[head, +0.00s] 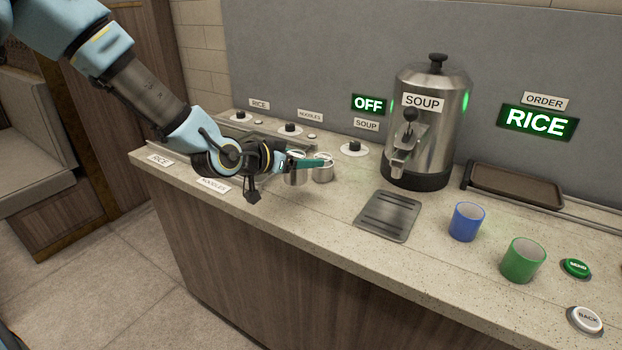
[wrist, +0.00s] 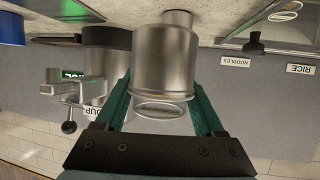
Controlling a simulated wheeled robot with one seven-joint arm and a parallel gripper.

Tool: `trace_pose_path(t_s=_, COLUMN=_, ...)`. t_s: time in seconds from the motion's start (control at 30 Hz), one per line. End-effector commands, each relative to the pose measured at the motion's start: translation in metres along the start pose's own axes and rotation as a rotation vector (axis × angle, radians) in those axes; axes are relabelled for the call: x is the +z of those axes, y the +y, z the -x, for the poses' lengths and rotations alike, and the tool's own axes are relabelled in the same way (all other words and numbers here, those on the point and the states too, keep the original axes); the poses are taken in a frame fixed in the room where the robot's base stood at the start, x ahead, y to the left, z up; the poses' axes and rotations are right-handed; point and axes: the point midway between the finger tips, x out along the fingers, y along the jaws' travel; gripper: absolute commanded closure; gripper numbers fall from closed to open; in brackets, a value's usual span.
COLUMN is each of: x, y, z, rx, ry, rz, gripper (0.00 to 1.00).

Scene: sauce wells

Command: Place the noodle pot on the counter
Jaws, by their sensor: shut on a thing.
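My gripper (head: 318,163) has its green fingers closed around a small silver metal pot. In the wrist view the pot (wrist: 165,60) sits between the two fingers, its pale oval label facing the camera but too blurred to read. This view is upside down. I cannot tell whether the held pot touches the counter (head: 310,215).
A soup urn (head: 425,130) stands right of my gripper, with a drip tray (head: 389,215) in front. A blue cup (head: 466,222) and a green cup (head: 523,260) stand further right. A NOODLES label (head: 214,185) marks the front left edge. The counter front between it and the drip tray is clear.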

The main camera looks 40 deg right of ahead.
Motion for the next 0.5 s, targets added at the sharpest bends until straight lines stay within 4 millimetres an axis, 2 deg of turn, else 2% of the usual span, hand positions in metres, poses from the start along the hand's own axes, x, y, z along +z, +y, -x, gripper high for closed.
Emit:
trace_pose_path(t_s=0.1, x=0.013, y=0.001, z=-0.006, rx=0.001, ry=0.0, rz=0.001, gripper=1.0)
trace_pose_path(t_s=0.27, x=0.023, y=0.0, z=-0.01, rx=0.0, ry=0.002, rz=0.001, gripper=1.0)
trace_pose_path(t_s=0.5, x=0.051, y=0.0, z=-0.021, rx=0.0, ry=0.0, rz=0.002, gripper=1.0)
